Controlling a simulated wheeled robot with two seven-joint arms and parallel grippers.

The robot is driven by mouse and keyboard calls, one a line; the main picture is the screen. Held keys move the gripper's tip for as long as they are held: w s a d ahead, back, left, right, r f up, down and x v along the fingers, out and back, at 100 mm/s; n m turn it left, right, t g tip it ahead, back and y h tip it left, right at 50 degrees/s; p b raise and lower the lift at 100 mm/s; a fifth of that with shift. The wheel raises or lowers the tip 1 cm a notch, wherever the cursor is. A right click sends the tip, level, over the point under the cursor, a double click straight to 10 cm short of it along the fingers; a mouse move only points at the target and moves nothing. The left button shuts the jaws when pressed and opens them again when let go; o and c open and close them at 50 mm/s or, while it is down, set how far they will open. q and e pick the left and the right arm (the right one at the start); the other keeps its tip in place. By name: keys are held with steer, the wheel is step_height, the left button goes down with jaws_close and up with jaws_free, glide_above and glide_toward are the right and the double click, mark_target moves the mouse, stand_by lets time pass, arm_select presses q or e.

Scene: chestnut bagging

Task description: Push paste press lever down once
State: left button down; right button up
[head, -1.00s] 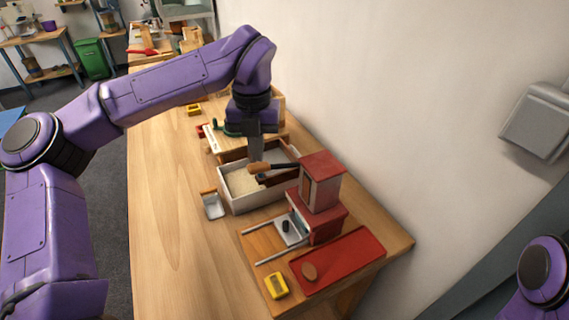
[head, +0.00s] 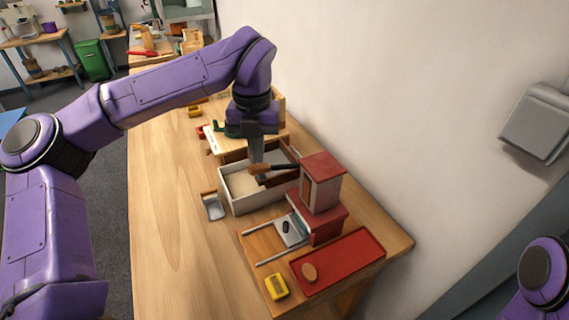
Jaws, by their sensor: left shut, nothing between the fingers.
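The paste press (head: 321,184) is a red-topped wooden block on a red base near the table's right edge. Its dark lever (head: 280,167) sticks out to the left and ends in a brown wooden handle (head: 260,169). My left gripper (head: 257,160) points down with shut, empty fingers, its tips at the handle; I cannot tell whether they touch it. A small dark piece (head: 286,227) lies on the grey plate at the foot of the press. Of my right arm only a purple link shows at the lower right; its gripper is out of view.
The table's left side is clear.

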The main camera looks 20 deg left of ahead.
mark_target(258, 167)
arm_select(q)
steer(key=shift+f, duration=0.1)
stand_by(0.5)
steer(key=shift+f+b, duration=0.9)
steer(key=shift+f, duration=0.1)
step_height(258, 167, down, 2)
steer(key=shift+s+a+f+b, duration=0.1)
steer(key=shift+f+b, duration=0.05)
steer(key=shift+b, duration=0.85)
steer(key=shift+s+a+f+b, duration=0.1)
steer(key=shift+f+b, duration=0.7)
steer(key=shift+f, duration=0.25)
